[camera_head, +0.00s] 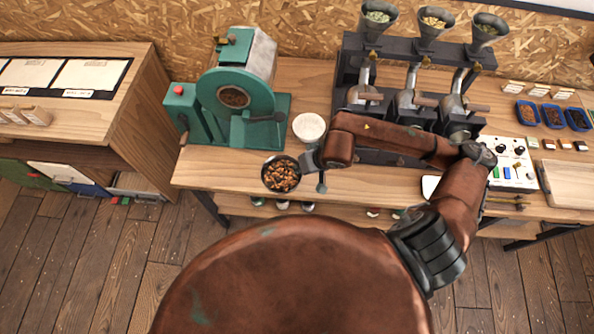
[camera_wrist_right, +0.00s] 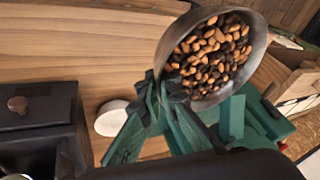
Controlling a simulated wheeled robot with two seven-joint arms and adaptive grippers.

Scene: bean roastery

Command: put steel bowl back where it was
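The steel bowl (camera_head: 265,186) is full of brown and dark beans. It is at the front edge of the workbench in the head view, below the green roaster. In the wrist view the bowl (camera_wrist_right: 259,48) fills the upper middle, looking tilted to the camera. My right gripper (camera_head: 305,162) is at the bowl's right side. In the wrist view its green fingers (camera_wrist_right: 163,88) are closed on the bowl's rim. I cannot tell whether the bowl touches the bench or hangs just above it. My left gripper is not in view.
A white bowl (camera_head: 309,128) stands just behind the steel bowl. The green roaster (camera_head: 236,92) is to the back left. Dark hopper machines (camera_head: 408,100) and a white control panel (camera_head: 512,165) stand to the right. Bare bench (camera_head: 215,165) lies left of the bowl.

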